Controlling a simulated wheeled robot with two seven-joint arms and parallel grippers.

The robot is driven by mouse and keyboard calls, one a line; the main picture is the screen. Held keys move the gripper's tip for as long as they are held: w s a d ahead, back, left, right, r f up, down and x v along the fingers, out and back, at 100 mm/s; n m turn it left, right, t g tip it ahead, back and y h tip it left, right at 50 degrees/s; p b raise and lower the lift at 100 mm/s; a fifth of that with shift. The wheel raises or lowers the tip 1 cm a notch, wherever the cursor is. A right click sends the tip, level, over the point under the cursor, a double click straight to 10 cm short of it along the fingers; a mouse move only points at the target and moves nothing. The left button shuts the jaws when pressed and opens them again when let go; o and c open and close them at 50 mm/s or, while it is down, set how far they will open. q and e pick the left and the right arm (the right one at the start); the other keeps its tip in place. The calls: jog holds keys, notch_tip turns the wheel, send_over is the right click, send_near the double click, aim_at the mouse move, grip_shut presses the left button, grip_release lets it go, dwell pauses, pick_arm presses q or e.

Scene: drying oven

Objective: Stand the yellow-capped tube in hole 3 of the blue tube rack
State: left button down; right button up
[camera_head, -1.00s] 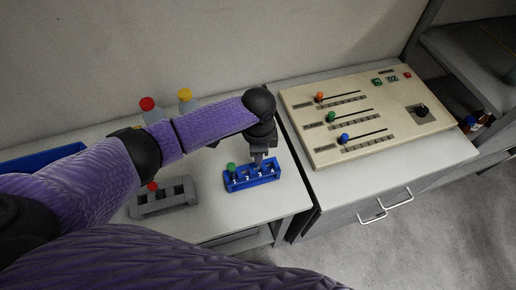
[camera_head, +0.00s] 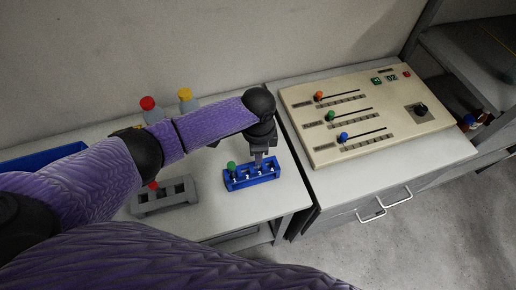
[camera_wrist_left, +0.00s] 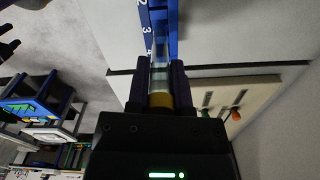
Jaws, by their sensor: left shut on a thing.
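The blue tube rack (camera_head: 238,185) stands near the right end of the left bench, its holes numbered along the front. A green-capped tube (camera_head: 231,166) stands at its left end, by number 1. My left gripper (camera_head: 259,161) is above the right half of the rack, pointing down. In the left wrist view the left gripper (camera_wrist_left: 160,82) is shut on the yellow-capped tube (camera_wrist_left: 160,100), around its cap end. The clear tube body reaches toward the rack (camera_wrist_left: 172,22), near numbers 3 and 4. I cannot tell whether its tip is inside a hole. My right gripper is out of view.
A grey rack (camera_head: 151,207) with a red-capped tube (camera_head: 153,185) stands left of the blue rack. Red-capped (camera_head: 147,103) and yellow-capped (camera_head: 185,94) bottles stand behind my arm. A beige control panel (camera_head: 365,110) with sliders lies on the cabinet to the right.

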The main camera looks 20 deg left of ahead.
pick_arm(q)
jog(key=shift+p, duration=0.3)
jog(key=shift+f, duration=0.25)
jog(key=shift+f+b, duration=0.5)
jog(key=shift+b, duration=0.05)
jog(key=shift+f+b, duration=0.85)
jog(key=shift+f, duration=0.4)
jog(key=shift+f+b, duration=0.45)
jog(key=shift+f, duration=0.2)
jog(key=shift+f+b, duration=0.3)
jog(key=shift+f, duration=0.1)
